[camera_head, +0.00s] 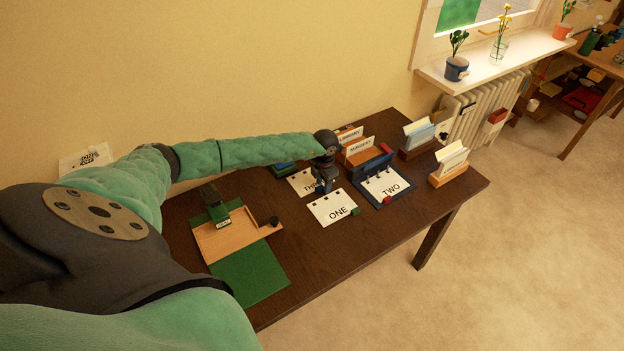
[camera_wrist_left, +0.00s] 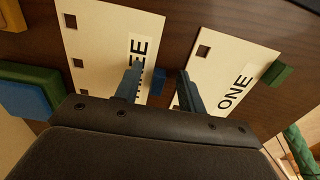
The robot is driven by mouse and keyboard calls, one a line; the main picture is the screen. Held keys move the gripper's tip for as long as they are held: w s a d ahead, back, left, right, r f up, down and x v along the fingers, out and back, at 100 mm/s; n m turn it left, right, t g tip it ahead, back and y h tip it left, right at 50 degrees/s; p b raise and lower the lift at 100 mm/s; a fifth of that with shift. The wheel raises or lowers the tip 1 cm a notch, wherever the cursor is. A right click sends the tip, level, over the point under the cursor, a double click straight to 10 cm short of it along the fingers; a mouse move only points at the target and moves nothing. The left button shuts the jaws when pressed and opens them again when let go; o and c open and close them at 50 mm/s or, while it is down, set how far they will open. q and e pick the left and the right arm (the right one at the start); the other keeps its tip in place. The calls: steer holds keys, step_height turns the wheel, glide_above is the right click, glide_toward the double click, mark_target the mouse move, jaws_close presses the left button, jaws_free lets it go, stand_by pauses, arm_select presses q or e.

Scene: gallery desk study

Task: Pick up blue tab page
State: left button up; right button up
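The page marked THREE (camera_head: 301,184) lies flat on the desk, partly hidden behind my left gripper (camera_head: 323,187). In the left wrist view, this white page (camera_wrist_left: 105,45) shows punched holes and a small blue tab (camera_wrist_left: 158,80) on its edge. My left gripper (camera_wrist_left: 162,92) is open, with the blue tab seen between its two fingers. I cannot tell whether the fingers touch the page. The page marked ONE (camera_head: 331,208) with a green tab (camera_head: 355,211) lies just beside it. My right gripper is not in view.
A blue binder (camera_head: 402,191) holds the page marked TWO with a red tab. Card holders (camera_head: 448,176) stand at the right of the desk. A wooden board (camera_head: 235,236) and green mat (camera_head: 262,278) lie to the left. Bare desk shows at the front.

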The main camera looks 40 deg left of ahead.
arm_select(q)
steer(key=shift+f, duration=0.1)
jaws_close()
stand_by(0.4)
